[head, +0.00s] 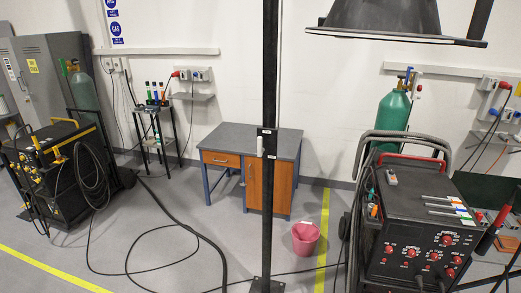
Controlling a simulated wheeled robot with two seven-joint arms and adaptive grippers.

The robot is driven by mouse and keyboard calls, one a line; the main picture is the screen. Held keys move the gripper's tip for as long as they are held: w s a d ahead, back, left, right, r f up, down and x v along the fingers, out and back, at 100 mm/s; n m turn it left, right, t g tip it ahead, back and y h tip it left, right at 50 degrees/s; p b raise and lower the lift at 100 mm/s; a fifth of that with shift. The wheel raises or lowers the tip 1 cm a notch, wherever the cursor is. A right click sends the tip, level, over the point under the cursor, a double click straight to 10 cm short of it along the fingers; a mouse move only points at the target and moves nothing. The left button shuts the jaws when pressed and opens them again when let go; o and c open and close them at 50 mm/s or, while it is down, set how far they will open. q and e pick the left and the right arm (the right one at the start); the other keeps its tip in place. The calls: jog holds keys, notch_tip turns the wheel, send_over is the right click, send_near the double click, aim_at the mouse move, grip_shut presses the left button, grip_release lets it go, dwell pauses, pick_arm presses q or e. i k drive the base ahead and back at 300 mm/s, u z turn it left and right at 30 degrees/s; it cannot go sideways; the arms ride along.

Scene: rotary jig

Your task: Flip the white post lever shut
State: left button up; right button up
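A dark upright post (268,215) stands in front of me, a little right of the picture's middle, on a flat foot at the floor. A small dark bracket (268,133) is fixed on it about halfway up. A short white lever (260,147) sits at the bracket's left side and looks roughly upright. It is too small to tell its exact angle or whether it is shut. Neither of my grippers is in view.
A grey-topped desk (243,137) stands behind the post. A pink bucket (305,238) is on the floor. A black welding machine (428,225) stands at the right, another (60,160) at the left. A dark hood (382,18) hangs above right. Cables cross the floor.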

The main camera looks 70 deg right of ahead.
aim_at(260, 150)
jog(key=z, duration=0.85)
jog(key=i, duration=1.3)
jog(key=z, duration=0.85)
